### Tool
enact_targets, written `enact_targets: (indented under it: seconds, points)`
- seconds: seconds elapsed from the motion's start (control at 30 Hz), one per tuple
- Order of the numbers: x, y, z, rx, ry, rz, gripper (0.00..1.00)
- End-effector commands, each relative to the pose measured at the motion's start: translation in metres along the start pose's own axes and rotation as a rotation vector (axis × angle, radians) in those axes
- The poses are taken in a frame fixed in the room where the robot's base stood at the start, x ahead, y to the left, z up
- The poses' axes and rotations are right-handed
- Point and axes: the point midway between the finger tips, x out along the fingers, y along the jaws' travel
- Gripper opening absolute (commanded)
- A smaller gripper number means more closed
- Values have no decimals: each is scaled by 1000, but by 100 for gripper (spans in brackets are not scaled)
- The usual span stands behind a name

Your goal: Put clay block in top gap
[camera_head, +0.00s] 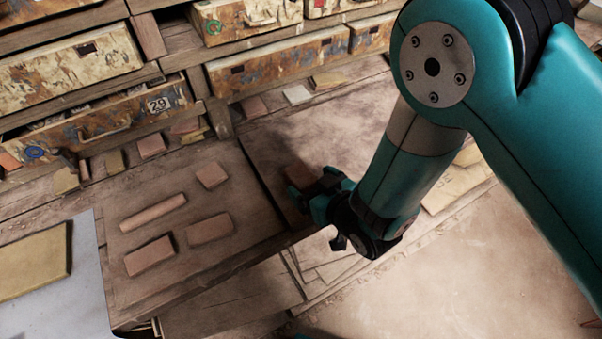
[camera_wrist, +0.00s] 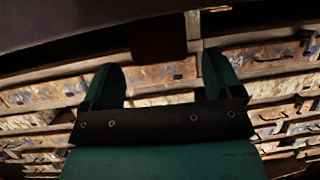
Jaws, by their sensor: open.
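My gripper (camera_head: 301,190) is over the dark slab at the right part of the bench, its fingers pointing left. A brownish piece, perhaps a clay block (camera_head: 299,199), shows partly at its fingers; the gripper hides much of it. In the wrist view the two teal fingers (camera_wrist: 162,72) stand apart, and a dark red-brown block (camera_wrist: 158,40) shows beyond and between the tips. I cannot tell whether they touch it. On the board (camera_head: 190,194) left of my gripper lie a small clay block (camera_head: 211,175), a clay roll (camera_head: 153,213) and two larger clay blocks (camera_head: 210,228) (camera_head: 149,256).
A grey plate with a yellowish tile (camera_head: 35,262) lies at the far left. Worn drawers (camera_head: 95,125) line the back, with several loose tiles before them. The bench's front edge runs below my gripper, beside the open floor (camera_head: 470,270).

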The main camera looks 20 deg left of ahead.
Motion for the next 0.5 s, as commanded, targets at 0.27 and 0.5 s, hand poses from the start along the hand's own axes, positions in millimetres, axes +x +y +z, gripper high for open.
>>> enact_targets:
  seconds: [0.27,0.5]
  points:
    - [36,-1,0,0,1,0,85]
    - [49,-1,2,0,0,0,85]
